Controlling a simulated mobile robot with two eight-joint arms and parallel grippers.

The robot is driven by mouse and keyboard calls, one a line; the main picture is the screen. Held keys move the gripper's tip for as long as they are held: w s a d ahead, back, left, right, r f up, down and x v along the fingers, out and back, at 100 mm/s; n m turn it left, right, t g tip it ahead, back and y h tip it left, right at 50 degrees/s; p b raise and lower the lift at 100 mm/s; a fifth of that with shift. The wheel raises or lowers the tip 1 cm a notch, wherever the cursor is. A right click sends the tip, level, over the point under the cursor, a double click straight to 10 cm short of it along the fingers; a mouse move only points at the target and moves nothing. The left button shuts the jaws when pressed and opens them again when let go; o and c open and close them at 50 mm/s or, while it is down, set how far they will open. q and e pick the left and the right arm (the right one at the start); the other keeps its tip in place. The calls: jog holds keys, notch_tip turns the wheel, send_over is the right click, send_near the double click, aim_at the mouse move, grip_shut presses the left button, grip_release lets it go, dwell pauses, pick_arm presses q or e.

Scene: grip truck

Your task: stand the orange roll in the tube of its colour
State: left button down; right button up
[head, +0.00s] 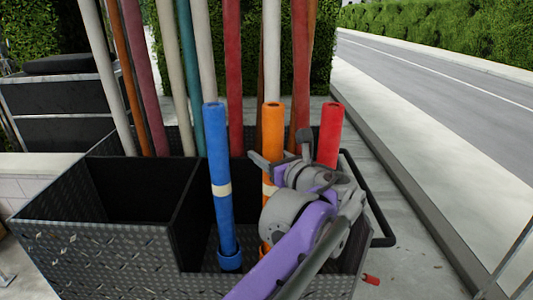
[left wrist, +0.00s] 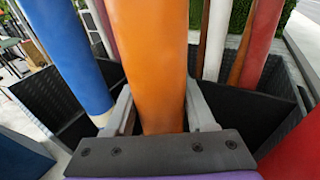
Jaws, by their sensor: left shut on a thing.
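The orange roll (head: 272,130) stands near upright at the front of the dark truck bin. My left gripper (head: 264,168) is shut on it around mid-length; the left wrist view shows one grey finger on each side of the orange roll (left wrist: 155,60). A bit of orange (head: 264,249), perhaps its tube, shows at the foot beside my wrist. My arm hides most of the lower part, so I cannot tell how the roll's end sits in the tube. My right gripper is not in view.
A blue roll (head: 217,150) stands in a blue tube (head: 230,261) to the left. A red roll (head: 330,133) stands to the right. Several taller rolls stand behind. The bin's left compartment (head: 135,190) looks empty. A black rail (head: 380,215) runs along the right side.

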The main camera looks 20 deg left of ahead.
pick_arm(q)
jog(key=shift+c, duration=0.8)
grip_release()
